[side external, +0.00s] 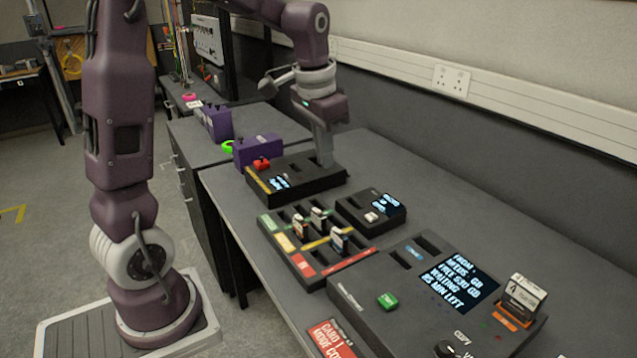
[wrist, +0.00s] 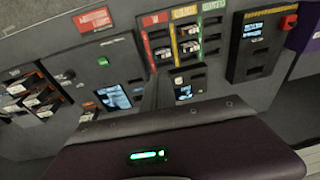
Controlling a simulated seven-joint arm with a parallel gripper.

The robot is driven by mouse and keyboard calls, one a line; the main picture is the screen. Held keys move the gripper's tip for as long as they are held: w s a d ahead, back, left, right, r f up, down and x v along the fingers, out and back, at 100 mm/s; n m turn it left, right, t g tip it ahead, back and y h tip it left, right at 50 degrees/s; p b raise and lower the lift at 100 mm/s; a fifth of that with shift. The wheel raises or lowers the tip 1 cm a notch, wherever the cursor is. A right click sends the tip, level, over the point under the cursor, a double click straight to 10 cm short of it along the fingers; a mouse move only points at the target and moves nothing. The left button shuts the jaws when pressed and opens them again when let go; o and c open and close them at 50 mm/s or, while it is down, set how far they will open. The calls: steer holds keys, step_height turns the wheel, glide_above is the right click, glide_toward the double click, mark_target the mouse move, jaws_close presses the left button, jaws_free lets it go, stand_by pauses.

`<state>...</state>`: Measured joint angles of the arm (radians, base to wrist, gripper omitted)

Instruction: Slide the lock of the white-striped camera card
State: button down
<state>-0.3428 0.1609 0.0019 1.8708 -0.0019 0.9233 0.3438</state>
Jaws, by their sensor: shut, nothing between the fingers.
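My gripper (side external: 324,158) is shut and empty. In the side external view its tip is at the far end of a black unit (side external: 290,181) with a red button; I cannot tell if it touches. Several small cards stand in the slotted rack (side external: 283,252) with green, yellow and red labels, including a dark card with white markings (side external: 338,240). More cards (side external: 524,297) stand at the right end of the large console. Which card is white-striped, and any lock on it, are too small to tell.
A small unit (side external: 369,210) with a screen and white button sits beside the rack. The large console (side external: 400,310) has a green button (side external: 387,301) and a lit screen. Purple boxes (side external: 258,150) stand behind. The bench along the wall (side external: 450,210) is clear.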

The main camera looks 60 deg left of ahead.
steer(key=w+a+f+g, duration=0.2)
steer(key=w+a+f, duration=0.4)
steer(key=a+f, duration=0.55)
glide_above(316, 210)
steer(key=d, duration=0.1)
steer(key=shift+h, duration=0.4)
step_height(316, 210, down, 7)
steer(key=shift+d, duration=0.1)
steer(key=shift+f, duration=0.4)
steer(key=shift+f, duration=0.65)
stand_by(0.7)
steer(key=shift+r, duration=0.15)
steer(key=shift+a, duration=0.4)
stand_by(0.5)
stand_by(0.3)
stand_by(0.4)
steer(key=shift+a, duration=0.2)
stand_by(0.8)
